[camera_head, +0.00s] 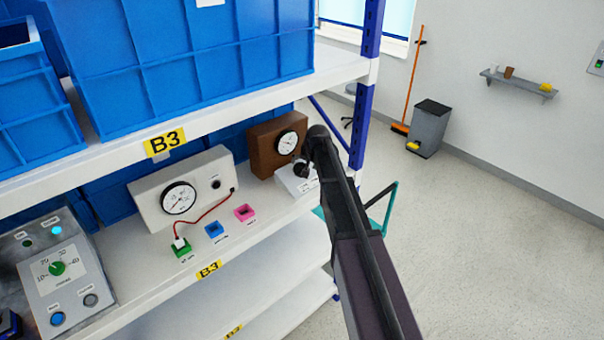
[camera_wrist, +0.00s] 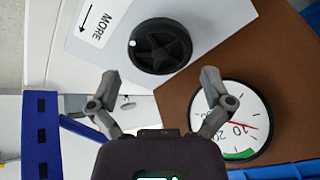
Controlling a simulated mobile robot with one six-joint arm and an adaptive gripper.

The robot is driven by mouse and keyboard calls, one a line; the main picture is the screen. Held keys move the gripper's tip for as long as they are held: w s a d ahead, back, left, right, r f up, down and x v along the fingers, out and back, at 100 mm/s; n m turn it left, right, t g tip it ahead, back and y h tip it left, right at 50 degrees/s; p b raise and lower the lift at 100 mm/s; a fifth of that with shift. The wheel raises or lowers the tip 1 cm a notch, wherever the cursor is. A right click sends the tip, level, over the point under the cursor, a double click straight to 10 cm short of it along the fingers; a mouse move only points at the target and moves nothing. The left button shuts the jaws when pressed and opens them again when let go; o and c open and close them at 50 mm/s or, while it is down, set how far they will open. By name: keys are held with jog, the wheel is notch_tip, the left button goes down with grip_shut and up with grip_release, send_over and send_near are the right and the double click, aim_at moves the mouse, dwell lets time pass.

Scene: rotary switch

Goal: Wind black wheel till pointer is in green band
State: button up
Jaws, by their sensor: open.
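The black wheel (camera_wrist: 160,46) is a spoked disc on a white sloped panel, with a "MORE" arrow label (camera_wrist: 97,22) beside it. My gripper (camera_wrist: 160,80) is open, its two fingers spread apart just below the wheel in the wrist view, with nothing held between them. The round gauge (camera_wrist: 228,118) sits on the brown box, partly behind the right finger; its thin red pointer lies outside the green band (camera_wrist: 238,155). In the head view the gauge (camera_head: 288,143) faces out of the brown box (camera_head: 262,157); my gripper and arm cover much of the white panel (camera_head: 292,184).
A white meter box (camera_head: 158,212) with a red cable stands left on the same shelf. Small green, blue and pink sockets lie in front. Blue crates (camera_head: 190,60) fill the shelf above. A blue upright (camera_head: 366,75) stands close to my arm. Open floor is at right.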

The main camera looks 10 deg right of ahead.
aim_at(301, 170)
jog(key=shift+b+x, duration=1.15)
jog(key=shift+x, duration=0.5)
jog(key=c, duration=0.8)
